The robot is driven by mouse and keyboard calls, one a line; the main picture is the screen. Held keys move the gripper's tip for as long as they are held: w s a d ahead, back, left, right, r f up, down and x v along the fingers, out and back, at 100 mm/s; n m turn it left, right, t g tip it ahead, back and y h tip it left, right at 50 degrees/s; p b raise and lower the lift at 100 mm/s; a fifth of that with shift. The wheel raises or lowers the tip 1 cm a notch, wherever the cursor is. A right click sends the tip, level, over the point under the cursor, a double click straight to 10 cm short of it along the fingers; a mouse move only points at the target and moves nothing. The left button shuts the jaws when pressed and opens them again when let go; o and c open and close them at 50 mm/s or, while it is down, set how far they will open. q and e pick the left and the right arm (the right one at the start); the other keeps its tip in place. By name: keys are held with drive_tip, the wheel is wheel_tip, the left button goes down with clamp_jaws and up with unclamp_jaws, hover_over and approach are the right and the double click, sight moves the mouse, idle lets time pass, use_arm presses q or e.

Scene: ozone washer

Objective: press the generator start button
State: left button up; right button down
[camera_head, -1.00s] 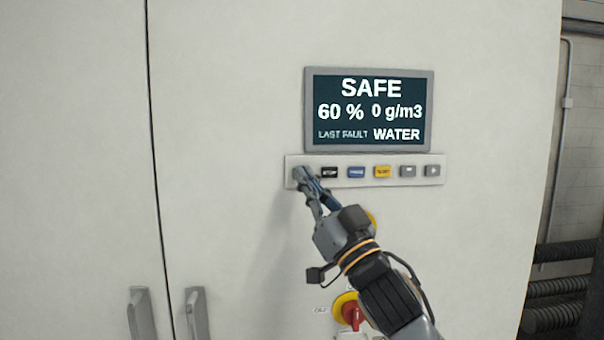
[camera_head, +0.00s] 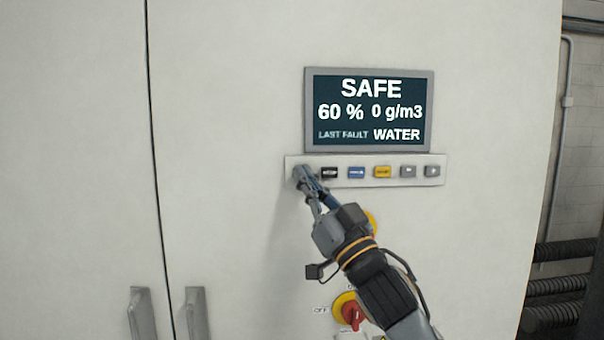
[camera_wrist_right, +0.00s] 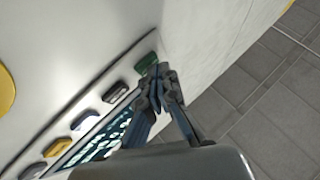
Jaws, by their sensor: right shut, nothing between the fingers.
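The green start button (camera_wrist_right: 147,61) is at the end of the button row in the right wrist view. In the head view it is hidden behind my right fingertips, at the left end of the button strip (camera_head: 365,159). My right gripper (camera_head: 301,176) is shut and empty. Its tips, also in the right wrist view (camera_wrist_right: 159,74), are right at the green button and overlap its edge. I cannot tell whether they touch it. The display (camera_head: 369,110) above reads SAFE, 60 %, 0 g/m3, LAST FAULT WATER. My left gripper is not in view.
A black button (camera_head: 329,172), a blue one (camera_head: 356,172), a yellow one (camera_head: 382,172) and grey ones (camera_head: 408,171) continue the strip to the right. A red rotary switch (camera_head: 352,313) on yellow is below my arm. Cabinet door handles (camera_head: 196,314) are at lower left.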

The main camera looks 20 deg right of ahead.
drive_tip(key=shift+w, duration=0.15)
idle(0.5)
drive_tip(key=shift+s+a, duration=0.1)
drive_tip(key=shift+s, duration=0.7)
drive_tip(key=s, duration=0.2)
drive_tip(key=s+a, duration=0.1)
drive_tip(key=s, duration=0.1)
drive_tip(key=shift+s+a+p, duration=0.1)
drive_tip(key=shift+s+p, duration=0.2)
drive_tip(key=shift+s, duration=0.1)
drive_tip(key=shift+f, duration=0.1)
idle(0.3)
